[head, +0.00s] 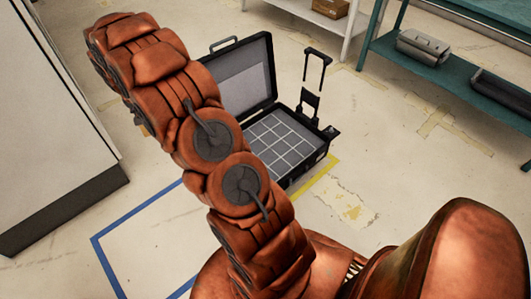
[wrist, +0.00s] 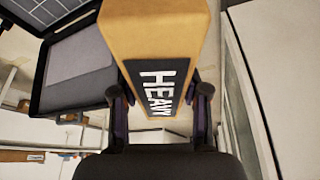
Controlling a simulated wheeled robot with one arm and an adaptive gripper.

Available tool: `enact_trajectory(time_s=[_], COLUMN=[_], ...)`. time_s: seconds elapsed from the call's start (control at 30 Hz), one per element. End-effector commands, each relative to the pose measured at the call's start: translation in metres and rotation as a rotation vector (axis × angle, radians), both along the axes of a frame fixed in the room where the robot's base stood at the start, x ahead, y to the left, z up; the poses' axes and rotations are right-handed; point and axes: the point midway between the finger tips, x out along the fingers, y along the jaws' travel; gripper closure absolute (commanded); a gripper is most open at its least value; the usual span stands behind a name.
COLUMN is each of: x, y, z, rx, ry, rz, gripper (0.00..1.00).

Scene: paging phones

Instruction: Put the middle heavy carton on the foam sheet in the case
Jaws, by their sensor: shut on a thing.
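My gripper (wrist: 160,100) is shut on a tan carton (wrist: 155,35) with a black label reading "HEAVY", one finger on each side. The carton fills the upper middle of the wrist view; its far end is cut off by the frame. The head view shows neither the carton nor the gripper, only my arm. The black case (head: 318,166) stands open on the floor, lid raised. A grey foam sheet (head: 281,142) marked with a pale grid lies in its base, partly hidden by my arm. The case lid (wrist: 45,90) shows left of the carton in the wrist view.
A teal shelf unit (head: 425,65) with a grey box (head: 423,46) stands at the upper right. A white shelf (head: 335,24) is behind the case. A white cabinet (head: 50,110) stands at the left. Floor right of the case is clear.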

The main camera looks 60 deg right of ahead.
Motion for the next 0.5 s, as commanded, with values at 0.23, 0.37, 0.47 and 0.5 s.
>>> enact_trajectory(time_s=[0.23,0.37,0.47,0.5], x=[-0.004,-0.014,-0.026,-0.031], y=[-0.087,-0.132,-0.165,-0.178], z=[-0.09,-0.129,-0.161,-0.172], rx=[0.001,0.001,0.001,0.0], ry=[0.002,-0.002,0.002,0.001], rz=[-0.206,-0.312,-0.391,-0.421], gripper=[1.0,1.0,1.0,1.0])
